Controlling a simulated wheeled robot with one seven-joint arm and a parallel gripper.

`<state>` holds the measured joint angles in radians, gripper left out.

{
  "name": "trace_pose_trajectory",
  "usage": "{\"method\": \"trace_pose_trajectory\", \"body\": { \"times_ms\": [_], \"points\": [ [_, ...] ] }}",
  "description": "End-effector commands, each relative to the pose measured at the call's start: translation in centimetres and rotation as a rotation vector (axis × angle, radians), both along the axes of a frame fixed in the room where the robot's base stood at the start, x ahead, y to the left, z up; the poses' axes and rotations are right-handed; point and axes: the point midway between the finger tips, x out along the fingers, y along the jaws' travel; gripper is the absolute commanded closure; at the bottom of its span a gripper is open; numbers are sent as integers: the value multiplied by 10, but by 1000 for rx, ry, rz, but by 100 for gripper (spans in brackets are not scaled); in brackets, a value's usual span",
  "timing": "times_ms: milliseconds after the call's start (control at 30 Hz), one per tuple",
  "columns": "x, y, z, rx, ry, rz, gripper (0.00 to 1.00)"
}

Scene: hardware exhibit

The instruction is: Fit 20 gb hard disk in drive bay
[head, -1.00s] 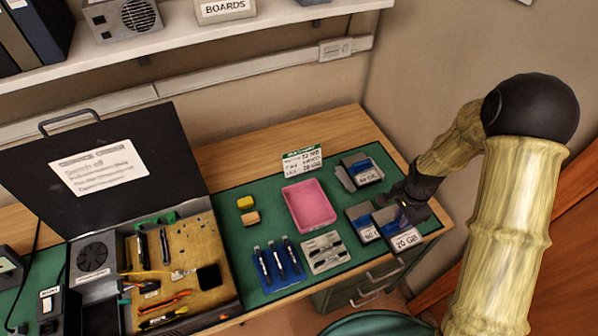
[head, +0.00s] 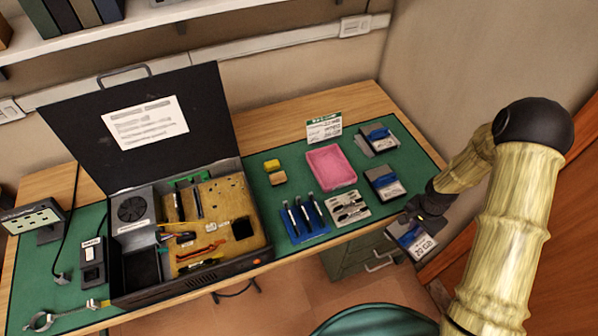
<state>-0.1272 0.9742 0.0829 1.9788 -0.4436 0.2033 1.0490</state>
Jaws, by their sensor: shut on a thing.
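My gripper (head: 428,218) is shut on the 20 GB hard disk (head: 411,241), a grey drive with a white label. It holds the disk out by the right front edge of the bench, apart from the mat. The fingers are partly hidden by the wrist. The open computer case (head: 222,268) stands on the left of the bench with its lid up. A dark square opening at its front left looks like the drive bay (head: 141,266). Two other drives lie on the mat at the right, one nearer (head: 384,184) and one farther back (head: 377,139).
A pink tray (head: 331,167), a blue rack of screwdrivers (head: 304,219), a metal plate with small parts (head: 347,207) and yellow blocks (head: 272,165) lie between disk and case. A sign (head: 323,128) stands behind. A power strip (head: 33,217) is at far left.

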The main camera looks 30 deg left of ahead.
Motion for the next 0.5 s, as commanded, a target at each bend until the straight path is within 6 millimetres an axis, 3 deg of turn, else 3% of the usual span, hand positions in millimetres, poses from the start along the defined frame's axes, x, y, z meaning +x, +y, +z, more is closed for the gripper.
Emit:
{"method": "trace_pose_trajectory", "body": {
  "times_ms": [267,500],
  "points": [
    [-3,-31,-53,-3,1,132,100],
    [-25,-65,-135,4,10,335,100]
  ]
}}
